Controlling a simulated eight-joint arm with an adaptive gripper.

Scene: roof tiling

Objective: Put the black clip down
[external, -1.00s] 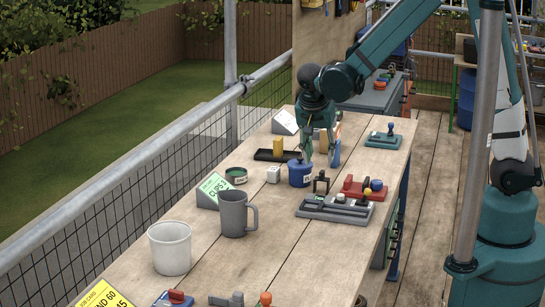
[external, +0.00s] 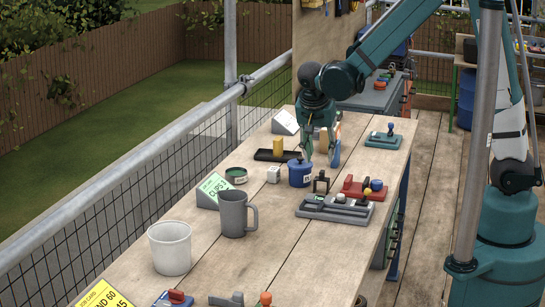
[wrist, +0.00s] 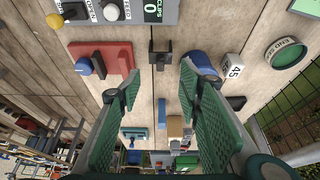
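The black clip (external: 321,183) stands on the wooden bench, between the blue pot (external: 300,174) and the red block. In the wrist view the black clip (wrist: 160,55) is beyond my fingertips, near the middle of the gap between them, and nothing touches it. My gripper (external: 320,162) is above the bench, just behind the clip in the external view. Its green fingers (wrist: 148,88) are spread apart and hold nothing.
The red block (external: 362,189) and a grey tray (external: 335,211) are close to the clip on the right and front. A white cube (external: 273,174), green-labelled tin (external: 236,175), grey mug (external: 237,214) and white bucket (external: 170,248) stand leftward. The bench's front middle is clear.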

